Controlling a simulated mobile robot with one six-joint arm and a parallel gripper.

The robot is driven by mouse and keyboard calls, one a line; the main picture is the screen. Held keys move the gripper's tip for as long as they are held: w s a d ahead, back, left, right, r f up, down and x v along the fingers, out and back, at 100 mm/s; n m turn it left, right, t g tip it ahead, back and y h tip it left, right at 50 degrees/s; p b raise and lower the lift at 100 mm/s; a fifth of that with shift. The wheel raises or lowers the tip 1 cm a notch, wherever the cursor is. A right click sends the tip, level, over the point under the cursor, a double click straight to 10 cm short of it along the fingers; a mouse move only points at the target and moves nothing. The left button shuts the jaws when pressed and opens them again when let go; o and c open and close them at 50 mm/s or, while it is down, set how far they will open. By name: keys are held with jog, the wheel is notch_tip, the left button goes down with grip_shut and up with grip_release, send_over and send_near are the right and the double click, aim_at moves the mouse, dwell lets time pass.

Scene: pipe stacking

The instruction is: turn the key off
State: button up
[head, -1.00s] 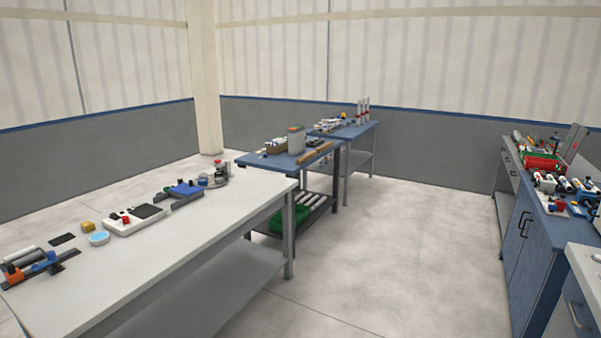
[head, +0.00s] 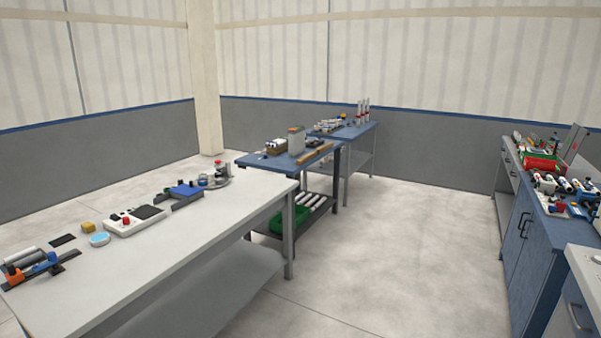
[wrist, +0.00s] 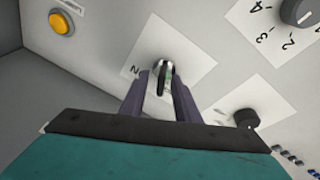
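The key (wrist: 163,74) is a small, dark, narrow piece in a silver lock. It sits on a white label plate (wrist: 182,50) on a pale panel in the wrist view. Part of a printed word, with an N, shows at the plate's left; the rest is hidden behind a finger. My gripper (wrist: 161,84) has its two purple-grey fingers apart. Their tips are near the panel, one on each side of the key, with gaps between. The key's exact angle is hard to tell. I cannot make out the key or my gripper in the head view.
A yellow button (wrist: 61,23) is at the panel's upper left. A black knob (wrist: 246,119) is to the right, and a numbered dial (wrist: 298,11) is at the upper right. In the head view, a white table (head: 190,235) is at left and blue cabinets (head: 535,250) at right, with clear floor between.

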grip_shut()
jog(key=shift+s, duration=0.1)
jog(key=shift+n+t+p, duration=0.4)
jog(key=shift+n+p, duration=0.4)
jog(key=shift+n, duration=1)
jog(key=shift+o, duration=1.3)
grip_release()
jog(key=shift+r, duration=0.15)
